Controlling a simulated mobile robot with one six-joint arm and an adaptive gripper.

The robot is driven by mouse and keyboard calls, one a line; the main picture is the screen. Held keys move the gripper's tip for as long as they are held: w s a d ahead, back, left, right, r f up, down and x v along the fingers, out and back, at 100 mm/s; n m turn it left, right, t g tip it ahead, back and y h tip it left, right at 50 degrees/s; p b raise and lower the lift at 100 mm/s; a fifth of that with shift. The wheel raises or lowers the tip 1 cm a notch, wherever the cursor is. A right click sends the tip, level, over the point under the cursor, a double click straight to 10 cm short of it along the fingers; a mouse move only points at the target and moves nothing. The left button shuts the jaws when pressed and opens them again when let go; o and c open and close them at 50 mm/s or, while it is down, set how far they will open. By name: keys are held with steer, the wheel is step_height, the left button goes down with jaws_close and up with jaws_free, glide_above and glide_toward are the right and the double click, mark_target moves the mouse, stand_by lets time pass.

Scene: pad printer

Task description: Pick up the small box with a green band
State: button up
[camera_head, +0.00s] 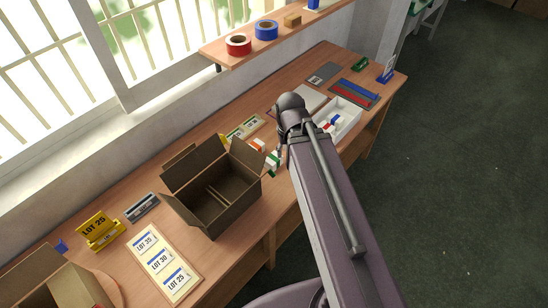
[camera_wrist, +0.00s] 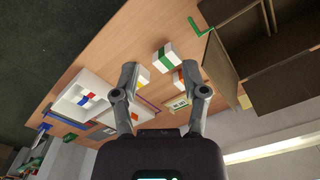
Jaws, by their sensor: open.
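The small white box with a green band (camera_wrist: 166,57) lies on the wooden table in the wrist view, beyond my fingertips and roughly between them. In the head view it shows (camera_head: 273,163) beside the open brown carton, close to my wrist. My gripper (camera_wrist: 159,70) is open, with its two fingers spread and nothing held. A box with a red-orange band (camera_wrist: 178,77) sits close to the green-banded one, partly behind my right-hand finger in the wrist view; it also shows in the head view (camera_head: 258,145). In the head view my arm hides most of the gripper.
The open brown carton (camera_head: 211,205) stands left of the boxes, flaps spread. A white tray (camera_head: 345,124) with small banded boxes is on the right. A LOT card sheet (camera_head: 182,294) and yellow LOT 25 sign (camera_head: 98,228) lie left. A shelf (camera_head: 222,56) overhangs the back.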

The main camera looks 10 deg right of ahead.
mark_target(277, 158)
steer(key=o, duration=0.6)
steer(key=shift+w, duration=0.1)
steer(key=w+d+f+m+b, duration=0.1)
steer(key=w+f+m+b, duration=0.9)
steer(key=w, duration=0.6)
steer(key=shift+w+f+b, duration=0.35)
steer(key=shift+f+b, duration=0.55)
steer(key=shift+b, duration=0.05)
steer(key=shift+w+m, duration=0.2)
steer(key=shift+m, duration=0.2)
steer(key=shift+f, duration=0.15)
step_height(277, 158, down, 8)
steer(key=b, duration=0.8)
steer(key=shift+f+b, duration=0.2)
steer(key=shift+b, duration=0.15)
steer(key=shift+a+f+b, duration=0.2)
steer(key=shift+f+b, duration=2.4)
